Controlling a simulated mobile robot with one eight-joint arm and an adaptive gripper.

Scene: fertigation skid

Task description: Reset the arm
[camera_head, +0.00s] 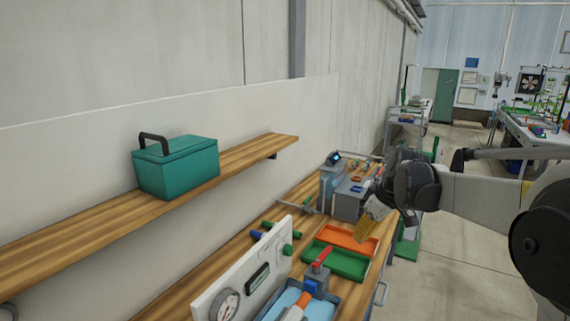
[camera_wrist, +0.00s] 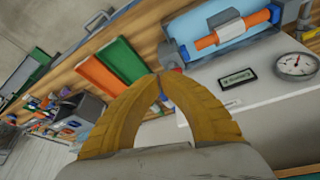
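My arm reaches in from the right edge in the head view, bent over the front of the workbench (camera_head: 180,301). My gripper (camera_head: 363,233) hangs beside the orange tray, above bench height. In the wrist view my gripper (camera_wrist: 160,77) shows two yellow-brown fingers curving inward with their tips together. Nothing shows between them, so it looks shut and empty.
An orange tray (camera_head: 342,239) and green tray (camera_head: 337,262) lie on the bench. A white gauge panel (camera_head: 236,285), a red-handled valve (camera_head: 318,263) and grey boxes (camera_head: 348,204) stand nearby. A teal toolbox (camera_head: 178,168) sits on the wall shelf (camera_head: 240,157). Open floor lies right.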

